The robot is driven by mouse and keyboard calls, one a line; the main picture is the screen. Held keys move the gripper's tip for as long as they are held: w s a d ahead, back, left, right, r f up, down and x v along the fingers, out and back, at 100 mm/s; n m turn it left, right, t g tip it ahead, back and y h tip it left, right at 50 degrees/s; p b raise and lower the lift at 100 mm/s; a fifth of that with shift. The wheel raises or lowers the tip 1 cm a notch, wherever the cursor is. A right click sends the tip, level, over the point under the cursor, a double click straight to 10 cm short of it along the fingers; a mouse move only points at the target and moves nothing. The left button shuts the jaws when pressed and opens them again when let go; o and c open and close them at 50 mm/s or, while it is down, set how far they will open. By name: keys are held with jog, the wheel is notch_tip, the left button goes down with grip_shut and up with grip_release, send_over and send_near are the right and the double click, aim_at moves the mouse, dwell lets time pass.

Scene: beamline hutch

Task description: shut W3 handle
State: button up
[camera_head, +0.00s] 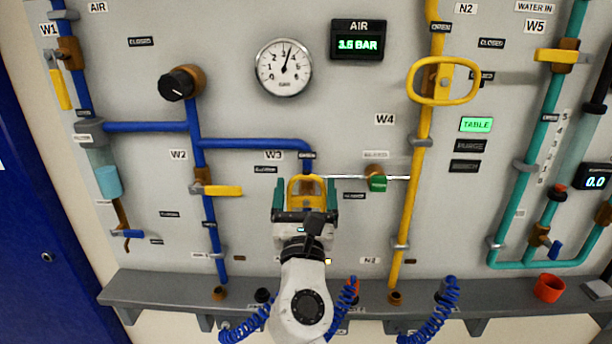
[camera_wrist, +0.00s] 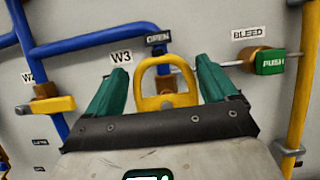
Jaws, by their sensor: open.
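The W3 handle (camera_head: 306,180) is a yellow loop at the lower end of a blue pipe, under the W3 label (camera_head: 273,155). In the wrist view the handle (camera_wrist: 168,100) stands upright between my fingers, with an OPEN tag (camera_wrist: 158,39) just above it. My gripper (camera_head: 305,192) is open, with one green finger on each side of the handle. In the wrist view my gripper (camera_wrist: 163,80) shows a gap between each fingertip and the loop. I cannot tell how deep the handle sits between the fingers. The lower part of the handle and its valve body are hidden by my gripper.
A green PUSH bleed button (camera_head: 377,184) is close on the right. The yellow W2 lever (camera_head: 222,191) is on the left. A larger yellow loop, W4 (camera_head: 443,82), is at upper right. A grey ledge (camera_head: 170,291) with blue coiled hoses (camera_head: 437,318) runs below.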

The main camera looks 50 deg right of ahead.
jog(key=shift+x, duration=1.35)
jog(key=shift+c, duration=0.2)
jog(key=c, duration=0.7)
